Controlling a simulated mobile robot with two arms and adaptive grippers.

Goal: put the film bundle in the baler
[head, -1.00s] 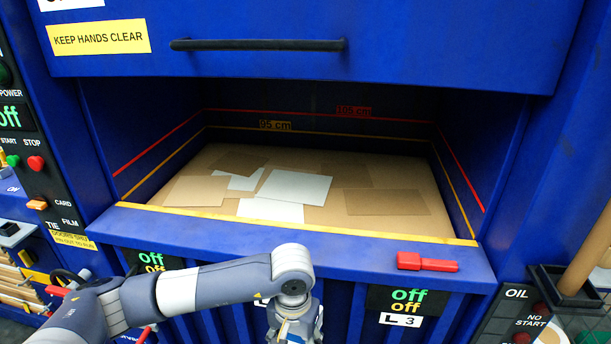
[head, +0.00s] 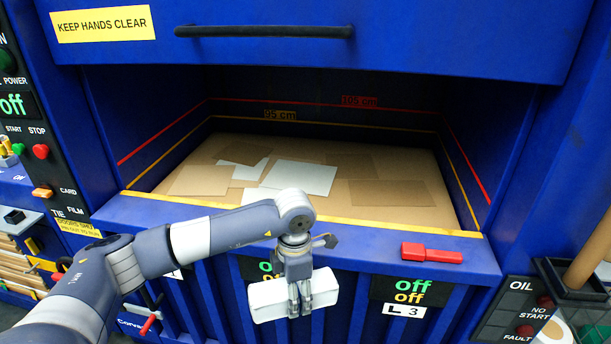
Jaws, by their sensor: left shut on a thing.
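The film bundle (head: 268,300) is a white, rounded block. My left gripper (head: 300,302) points down and is shut on it, with the fingers across its front side. It hangs in front of the baler's (head: 345,258) blue ribbed front, below the sill. The baler's chamber (head: 390,192) is open above and behind the gripper. Flat brown and white sheets lie on its tan floor. My right gripper is not in view.
The yellow-edged sill (head: 160,210) runs along the opening's front. The raised blue door with a black handle (head: 263,31) hangs above. Control panels stand left and right; an oil box (head: 570,285) is at lower right.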

